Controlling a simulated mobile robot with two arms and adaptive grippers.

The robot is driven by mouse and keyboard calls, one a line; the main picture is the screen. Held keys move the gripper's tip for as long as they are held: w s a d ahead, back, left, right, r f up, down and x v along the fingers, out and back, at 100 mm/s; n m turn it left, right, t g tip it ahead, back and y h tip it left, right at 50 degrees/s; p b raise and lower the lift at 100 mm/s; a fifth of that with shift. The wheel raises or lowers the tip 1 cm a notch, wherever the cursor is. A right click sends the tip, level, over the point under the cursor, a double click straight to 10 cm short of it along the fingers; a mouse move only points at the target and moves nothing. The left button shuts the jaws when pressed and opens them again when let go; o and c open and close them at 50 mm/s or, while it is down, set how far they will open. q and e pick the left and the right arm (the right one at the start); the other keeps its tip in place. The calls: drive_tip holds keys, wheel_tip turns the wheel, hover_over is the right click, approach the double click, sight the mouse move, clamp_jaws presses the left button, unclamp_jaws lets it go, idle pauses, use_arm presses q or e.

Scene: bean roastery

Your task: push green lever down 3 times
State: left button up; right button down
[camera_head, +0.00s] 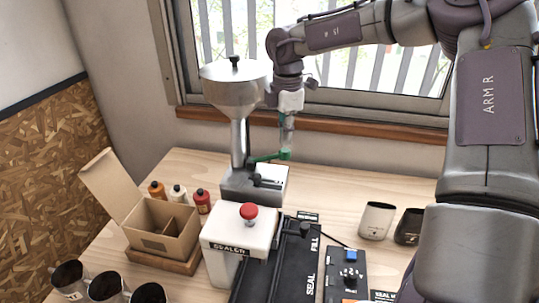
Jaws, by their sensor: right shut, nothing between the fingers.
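The green lever (264,158) sticks out to the right from the column of the metal hopper machine (238,135). It looks close to level, with its green end at the right. My right gripper (287,147) comes down from above, shut and empty, with its fingertips at the lever's outer end. They look in contact with it or just above it; I cannot tell which. My left gripper is not in view.
A white sealer (236,232) with a red button (249,211) stands in front of the hopper. An open cardboard box (160,238) and small bottles are at the left. A white cup (376,221), a dark cup (409,226) and a control panel (346,274) are at the right.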

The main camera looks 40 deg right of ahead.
sight(285, 150)
drive_tip(key=shift+f+b, duration=2.3)
drive_tip(key=shift+f, duration=0.2)
drive_tip(key=shift+r+p, duration=1.4)
drive_tip(key=shift+r, duration=1.7)
